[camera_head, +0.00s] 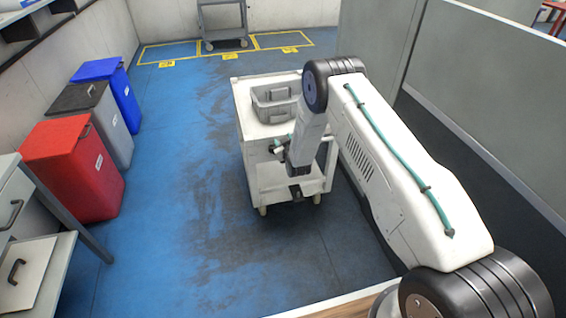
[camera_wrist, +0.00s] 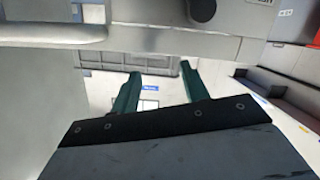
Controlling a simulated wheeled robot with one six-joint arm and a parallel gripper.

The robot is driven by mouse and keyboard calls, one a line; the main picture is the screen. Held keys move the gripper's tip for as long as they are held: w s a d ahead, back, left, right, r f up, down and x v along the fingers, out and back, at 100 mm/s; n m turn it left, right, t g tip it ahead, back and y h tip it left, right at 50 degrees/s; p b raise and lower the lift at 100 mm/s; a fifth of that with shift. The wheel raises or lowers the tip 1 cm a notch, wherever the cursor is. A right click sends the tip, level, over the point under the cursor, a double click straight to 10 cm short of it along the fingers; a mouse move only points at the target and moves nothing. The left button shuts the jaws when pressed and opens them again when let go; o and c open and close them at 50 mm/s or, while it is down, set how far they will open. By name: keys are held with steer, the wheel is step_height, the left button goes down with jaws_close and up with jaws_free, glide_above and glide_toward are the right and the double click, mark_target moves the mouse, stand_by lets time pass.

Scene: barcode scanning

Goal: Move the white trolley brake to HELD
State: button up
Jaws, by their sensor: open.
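The white trolley (camera_head: 255,165) stands on the blue floor in the middle of the head view, partly hidden by my arm. A small black part (camera_head: 295,189) shows low on its near side; I cannot tell if it is the brake, nor its setting. My gripper (camera_head: 280,144) is beside the trolley's upper near side. In the wrist view my gripper (camera_wrist: 162,72) shows two green fingers apart, with nothing between them. A pale panel with a small blue label (camera_wrist: 150,88) is beyond the fingers. A dark rounded part (camera_wrist: 202,10) shows at the top; I cannot tell what it is.
A grey bin (camera_head: 270,104) sits on the trolley top. Red (camera_head: 70,170), grey (camera_head: 105,120) and blue (camera_head: 118,90) bins line the left. A grey partition (camera_head: 480,90) stands right. A grey cart (camera_head: 222,20) stands at the back by yellow floor markings. Floor left of the trolley is clear.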

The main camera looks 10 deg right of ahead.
mark_target(283, 163)
steer(key=s+f+t, duration=0.2)
steer(key=s+f, duration=0.4)
steer(key=f, duration=0.7)
steer(key=shift+n, duration=0.4)
steer(key=w, duration=0.7)
steer(key=shift+f, duration=0.1)
